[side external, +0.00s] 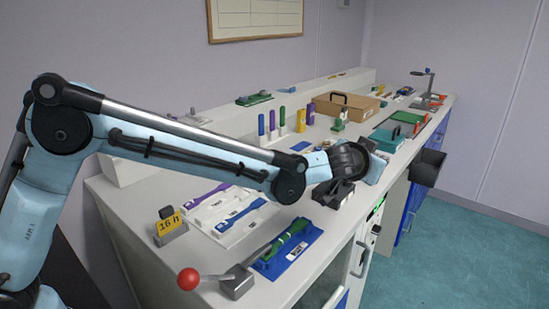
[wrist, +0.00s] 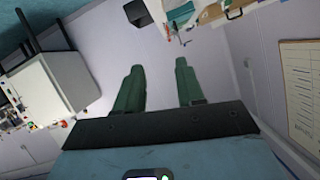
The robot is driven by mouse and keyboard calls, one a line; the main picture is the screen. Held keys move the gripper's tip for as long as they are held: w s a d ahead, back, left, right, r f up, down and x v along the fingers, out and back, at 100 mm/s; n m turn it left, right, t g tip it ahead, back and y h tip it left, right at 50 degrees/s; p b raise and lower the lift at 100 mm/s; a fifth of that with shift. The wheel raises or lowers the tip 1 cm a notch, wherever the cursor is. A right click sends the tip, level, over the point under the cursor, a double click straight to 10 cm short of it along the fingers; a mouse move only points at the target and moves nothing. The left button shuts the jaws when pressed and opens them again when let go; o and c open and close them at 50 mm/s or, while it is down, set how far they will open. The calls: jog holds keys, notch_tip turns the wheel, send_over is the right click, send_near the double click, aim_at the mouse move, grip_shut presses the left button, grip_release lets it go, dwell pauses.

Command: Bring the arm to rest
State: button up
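My arm reaches across the front of the bench from the left in the side external view, with its forearm raised above the bench top. My gripper shows in the wrist view (wrist: 158,67) as two green fingers standing well apart. Nothing is between them. In the side external view the dark wrist parts are over the bench's front edge, and the fingers cannot be made out clearly there. The wrist view is tilted and looks mostly at a pale wall, away from the bench top.
Below the forearm lie a white tray (side external: 225,238) with purple and blue pieces, a blue fixture (side external: 303,257) with a green piece, and a red-knobbed lever (side external: 189,279). A brown box (side external: 360,107) is farther back. Floor is clear at right.

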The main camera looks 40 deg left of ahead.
jog(key=shift+s+d+r, duration=0.1)
jog(key=shift+d, duration=0.05)
jog(key=s+a+r+n+g+y, duration=0.1)
jog(key=s+a+r+g, duration=0.15)
jog(key=s+a, duration=1.15)
jog(key=s+a+f+g+h, duration=0.1)
jog(key=s+a+f+g, duration=0.1)
jog(key=s, duration=0.6)
jog(key=s+a+f+g+h, duration=0.1)
jog(key=s+a+f+g, duration=0.1)
jog(key=s+a+f, duration=0.2)
jog(key=s+f, duration=0.2)
jog(key=s, duration=0.2)
jog(key=shift+s+a+n, duration=0.2)
jog(key=shift+s+n, duration=0.1)
jog(key=shift+s, duration=0.05)
jog(key=shift+o, duration=0.4)
jog(key=shift+r, duration=0.1)
